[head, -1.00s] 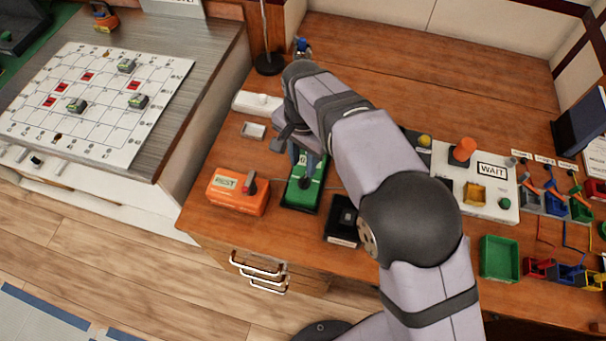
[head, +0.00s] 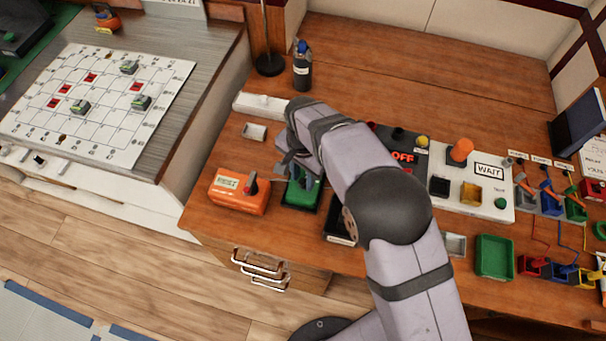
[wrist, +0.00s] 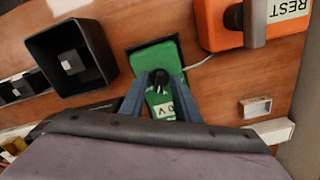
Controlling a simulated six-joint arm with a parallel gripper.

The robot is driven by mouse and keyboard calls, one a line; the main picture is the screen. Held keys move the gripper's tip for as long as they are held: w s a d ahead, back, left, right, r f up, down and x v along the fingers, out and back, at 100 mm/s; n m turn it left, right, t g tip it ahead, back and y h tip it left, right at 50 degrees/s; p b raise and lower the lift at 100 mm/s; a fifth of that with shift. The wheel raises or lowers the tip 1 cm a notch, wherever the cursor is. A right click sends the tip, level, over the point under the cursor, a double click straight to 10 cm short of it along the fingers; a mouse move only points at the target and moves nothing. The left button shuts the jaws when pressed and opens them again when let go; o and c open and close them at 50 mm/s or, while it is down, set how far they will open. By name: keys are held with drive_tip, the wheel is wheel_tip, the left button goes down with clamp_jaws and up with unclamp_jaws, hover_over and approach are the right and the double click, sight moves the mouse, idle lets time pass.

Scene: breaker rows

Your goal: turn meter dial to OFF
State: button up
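The green meter (head: 302,197) lies on the wooden bench, partly hidden by my arm in the head view. In the wrist view the green meter (wrist: 152,57) carries a black dial (wrist: 160,80) and a pale label (wrist: 165,109) that I see upside down. My gripper (wrist: 164,76) is over the meter with its two blue-grey fingers apart, one on each side of the dial. Gaps show between the fingers and the dial; I cannot tell how high the tips are. The dial's setting is not readable.
An orange REST box (head: 228,201) with a lever knob is close left of the meter. A black box (wrist: 70,58) is on its other side. A bottle (head: 302,68) stands behind. A WAIT panel (head: 472,188) and green tray (head: 495,257) are to the right.

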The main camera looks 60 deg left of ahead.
clamp_jaws()
drive_tip(key=shift+n, duration=0.3)
drive_tip(key=n, duration=0.3)
drive_tip(key=shift+n+b, duration=0.3)
drive_tip(key=shift+b, duration=0.1)
drive_tip(key=n, duration=0.4)
drive_tip(key=shift+w+d+n, duration=0.1)
drive_tip(key=shift+w+n, duration=0.05)
drive_tip(key=shift+n, duration=0.15)
drive_tip(key=n, duration=0.4)
drive_tip(key=shift+w+b, duration=0.1)
drive_tip(key=shift+b, duration=0.25)
drive_tip(key=shift+n, duration=2.2)
